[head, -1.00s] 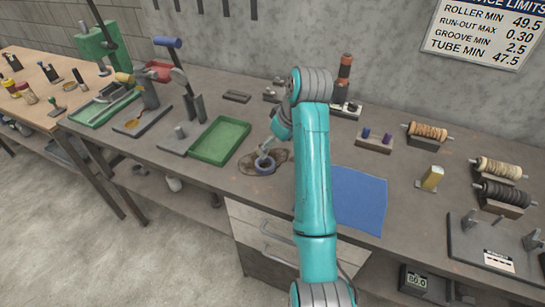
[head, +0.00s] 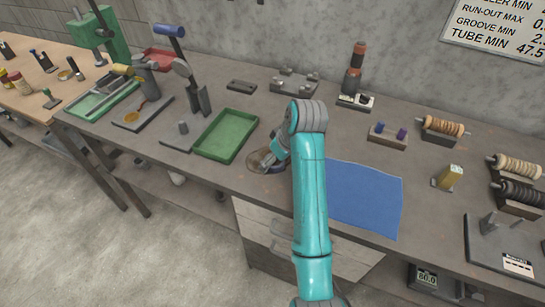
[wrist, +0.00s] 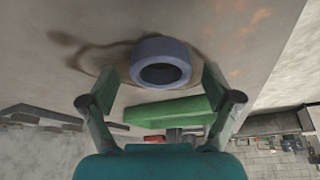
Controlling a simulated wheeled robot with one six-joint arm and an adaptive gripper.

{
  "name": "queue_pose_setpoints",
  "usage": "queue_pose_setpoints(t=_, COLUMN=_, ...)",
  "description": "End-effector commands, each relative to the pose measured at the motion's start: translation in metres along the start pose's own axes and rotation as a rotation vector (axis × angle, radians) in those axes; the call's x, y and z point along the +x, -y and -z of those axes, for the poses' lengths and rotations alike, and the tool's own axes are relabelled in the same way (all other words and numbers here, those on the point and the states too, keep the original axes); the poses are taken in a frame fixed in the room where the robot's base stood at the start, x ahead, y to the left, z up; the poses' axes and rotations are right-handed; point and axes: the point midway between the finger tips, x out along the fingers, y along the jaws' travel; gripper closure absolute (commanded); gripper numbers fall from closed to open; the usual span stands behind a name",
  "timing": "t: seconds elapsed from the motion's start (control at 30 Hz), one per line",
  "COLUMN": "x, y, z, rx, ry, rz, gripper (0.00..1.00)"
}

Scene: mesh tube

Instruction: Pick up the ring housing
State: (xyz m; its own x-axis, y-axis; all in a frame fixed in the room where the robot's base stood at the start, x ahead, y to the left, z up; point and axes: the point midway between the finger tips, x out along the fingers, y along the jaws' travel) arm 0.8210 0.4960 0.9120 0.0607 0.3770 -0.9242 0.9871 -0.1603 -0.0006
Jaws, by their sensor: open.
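The ring housing (wrist: 161,63) is a short blue-grey ring with a dark bore, on the grey bench top in the wrist view. In the head view the ring housing (head: 276,168) shows only in part beside my gripper (head: 268,160). In the wrist view my gripper (wrist: 158,85) is open, with one green-padded finger on each side of the ring housing. A gap shows between the fingers and the ring; whether they are level with it is hard to tell. A dark stain lies on the bench around the ring.
A green tray (head: 228,134) lies left of my gripper and a blue mat (head: 365,200) to the right of my arm. The bench's front edge is close by.

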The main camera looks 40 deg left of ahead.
Motion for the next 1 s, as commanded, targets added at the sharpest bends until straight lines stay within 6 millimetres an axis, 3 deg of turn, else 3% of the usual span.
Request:
queue_pose_setpoints(t=0.17, x=0.000, y=0.000, z=0.000, rx=0.000, ry=-0.001, rz=0.000, gripper=0.11)
queue_pose_setpoints(t=0.2, x=0.000, y=0.000, z=0.000, rx=0.000, ry=-0.001, rz=0.000, gripper=0.16)
queue_pose_setpoints(t=0.5, x=0.000, y=0.000, z=0.000, rx=0.000, ry=0.000, rz=0.000, gripper=0.89)
queue_pose_setpoints(t=0.77, x=-0.002, y=-0.001, z=0.002, rx=0.000, ry=-0.002, rz=-0.001, gripper=0.89)
queue_pose_setpoints(t=1.0, x=-0.031, y=-0.008, z=0.022, rx=0.004, ry=-0.004, rz=-0.005, gripper=0.89)
